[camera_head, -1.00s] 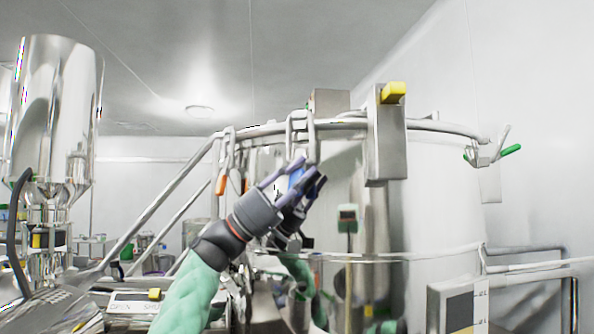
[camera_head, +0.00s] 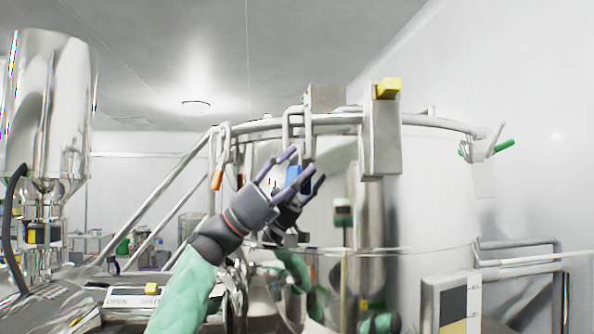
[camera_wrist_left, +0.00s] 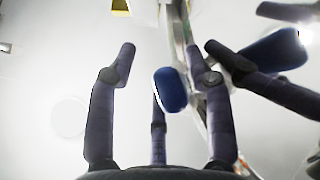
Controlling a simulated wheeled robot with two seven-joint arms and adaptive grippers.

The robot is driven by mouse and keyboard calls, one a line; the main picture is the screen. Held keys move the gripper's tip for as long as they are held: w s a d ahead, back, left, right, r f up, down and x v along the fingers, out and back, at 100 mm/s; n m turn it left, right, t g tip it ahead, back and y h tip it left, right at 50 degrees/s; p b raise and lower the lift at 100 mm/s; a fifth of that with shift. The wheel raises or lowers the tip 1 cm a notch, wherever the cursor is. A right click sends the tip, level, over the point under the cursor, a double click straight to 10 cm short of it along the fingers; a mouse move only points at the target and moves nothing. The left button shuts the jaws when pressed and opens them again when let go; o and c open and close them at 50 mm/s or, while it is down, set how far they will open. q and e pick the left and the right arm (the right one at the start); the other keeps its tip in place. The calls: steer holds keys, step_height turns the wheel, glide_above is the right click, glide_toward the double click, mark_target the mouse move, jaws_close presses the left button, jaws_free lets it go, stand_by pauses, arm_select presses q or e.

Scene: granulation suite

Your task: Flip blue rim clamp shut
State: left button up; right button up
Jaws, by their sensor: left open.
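The blue-handled rim clamp (camera_head: 293,180) hangs on the rim of the large steel vessel (camera_head: 430,200), its handle pointing down and its silver loop rising above the rim. My left gripper (camera_head: 303,166) is open in front of the clamp, its fingers partly covering the handle. In the left wrist view, the blue handle (camera_wrist_left: 171,92) shows between the spread fingers of the left gripper (camera_wrist_left: 170,48); I cannot tell whether they touch it. A second blue shape and dark fingers at the right there look like reflections in the vessel wall. My right gripper is not in view.
An orange-handled clamp (camera_head: 217,180) hangs left on the rim, and a green-handled clamp (camera_head: 503,146) sticks out at the right. A steel box with a yellow knob (camera_head: 388,87) stands right of the blue clamp. A sloping rail (camera_head: 150,205) and a shiny hopper (camera_head: 52,110) are at left.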

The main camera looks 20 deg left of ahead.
arm_select(q)
steer(key=shift+a, duration=0.1)
steer(key=v, duration=1.2)
stand_by(0.4)
